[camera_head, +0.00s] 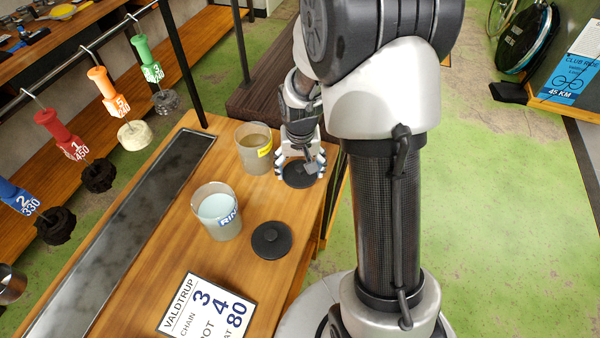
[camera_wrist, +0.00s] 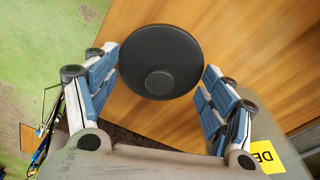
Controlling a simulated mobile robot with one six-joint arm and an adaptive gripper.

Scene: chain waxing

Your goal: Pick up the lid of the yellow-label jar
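The yellow-label jar (camera_head: 252,150) stands on the wooden bench in the head view, with brownish contents and no lid on it. Part of its yellow label (camera_wrist: 268,156) shows at the lower right of the wrist view. Its round black lid (camera_head: 297,178) lies on the bench just right of the jar, partly hidden by my gripper (camera_head: 300,168). In the wrist view the lid (camera_wrist: 160,55) with its centre knob lies between and just beyond the fingers of my gripper (camera_wrist: 160,92). The fingers are spread wide, with gaps to the lid.
A jar with a blue RINSE-type label (camera_head: 217,212) and a second black lid (camera_head: 271,239) stand nearer on the bench. A printed card (camera_head: 207,306) lies in front. A dark metal trough (camera_head: 130,235) runs along the left. Coloured tags (camera_head: 108,90) hang from a rail.

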